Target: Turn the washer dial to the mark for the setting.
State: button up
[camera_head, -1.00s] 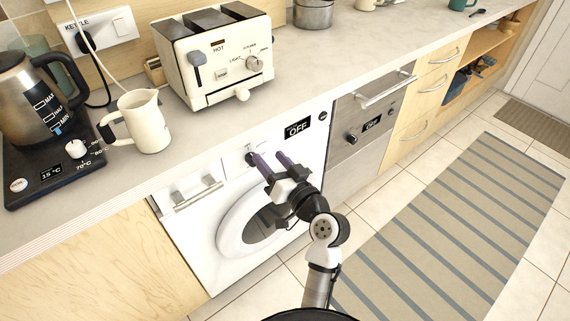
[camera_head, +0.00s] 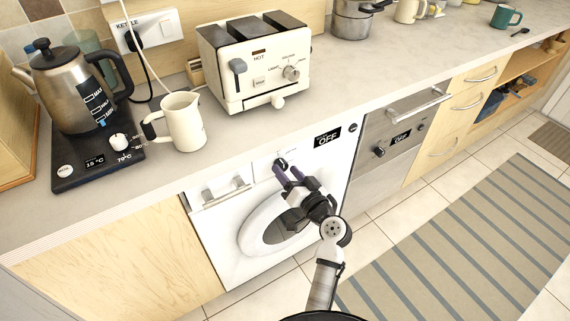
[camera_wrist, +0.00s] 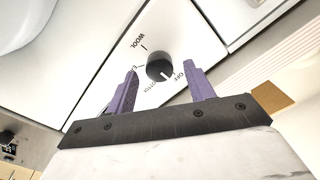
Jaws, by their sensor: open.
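The washer (camera_head: 228,244) is a white front-loader under the counter, with a round door and a display (camera_head: 327,139) reading OFF. Its dial (camera_wrist: 160,67) is a dark round knob with a white pointer line, which points at the OFF mark in the wrist view. WOOL and other, partly hidden marks stand around it. The dial (camera_head: 281,163) also shows in the head view, just beyond my fingertips. My gripper (camera_wrist: 160,72) is open, with its purple fingers on either side of the dial and a gap to it. I cannot tell whether the fingertips reach to its depth.
A drawer handle (camera_head: 222,191) sticks out left of the dial. The counter edge runs above the washer. An oven (camera_head: 400,135) stands to the right. A toaster (camera_head: 255,65), a jug (camera_head: 184,120) and a kettle (camera_head: 75,90) stand on the counter. The striped rug floor is clear.

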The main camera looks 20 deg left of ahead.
jog(key=shift+x, duration=1.05)
jog(key=c, duration=1)
jog(key=m+p, duration=0.1)
jog(key=m, duration=0.5)
jog(key=shift+m+p, duration=0.3)
jog(key=shift+p, duration=0.05)
jog(key=m+p, duration=0.2)
jog(key=m, duration=0.3)
jog(key=shift+d+f, duration=0.1)
